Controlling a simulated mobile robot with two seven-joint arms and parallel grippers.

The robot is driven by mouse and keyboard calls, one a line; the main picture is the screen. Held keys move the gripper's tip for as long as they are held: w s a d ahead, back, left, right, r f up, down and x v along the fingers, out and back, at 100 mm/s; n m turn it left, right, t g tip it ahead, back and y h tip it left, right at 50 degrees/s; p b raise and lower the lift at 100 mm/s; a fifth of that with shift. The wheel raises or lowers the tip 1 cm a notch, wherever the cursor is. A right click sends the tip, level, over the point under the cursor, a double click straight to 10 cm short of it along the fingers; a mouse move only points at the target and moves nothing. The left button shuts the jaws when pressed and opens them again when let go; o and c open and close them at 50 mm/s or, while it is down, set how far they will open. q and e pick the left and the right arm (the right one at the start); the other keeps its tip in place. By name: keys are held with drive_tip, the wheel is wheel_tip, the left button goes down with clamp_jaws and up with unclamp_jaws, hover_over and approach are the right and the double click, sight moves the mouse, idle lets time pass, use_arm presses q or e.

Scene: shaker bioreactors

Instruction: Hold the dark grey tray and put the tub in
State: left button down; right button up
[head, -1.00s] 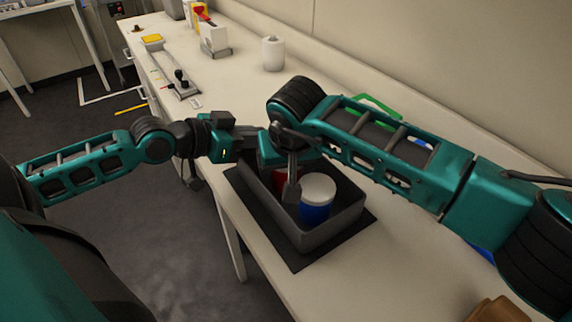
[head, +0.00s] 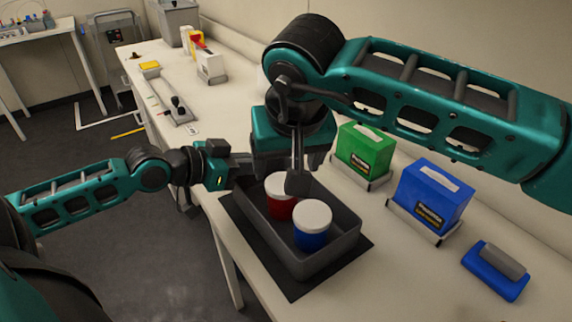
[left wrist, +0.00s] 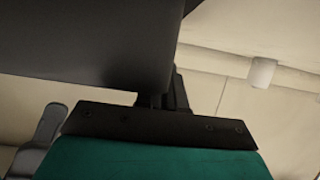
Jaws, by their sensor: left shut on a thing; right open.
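The dark grey tray (head: 345,247) sits on a dark mat on the bench. Two white-lidded tubs stand upright inside it: a red tub (head: 280,208) towards the back and a blue tub (head: 311,238) towards the front. My left gripper (head: 243,162) is shut on the tray's back left wall; its tips are partly hidden. The tray (left wrist: 85,45) fills the upper left of the left wrist view, above the gripper (left wrist: 165,98). My right gripper (head: 297,180) is open and empty, pointing down over the tray, its finger overlapping the red tub in the picture.
A green box (head: 365,152), a blue box (head: 430,200) and a blue block with a grey handle (head: 497,270) stand right of the tray. A black-handled device (head: 178,110) stands farther back. The bench's left edge runs close beside the tray.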

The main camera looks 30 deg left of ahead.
use_arm(q)
drive_tip(key=c, duration=1.2)
unclamp_jaws()
drive_tip(key=shift+o, duration=0.2)
drive_tip(key=shift+s, duration=0.1)
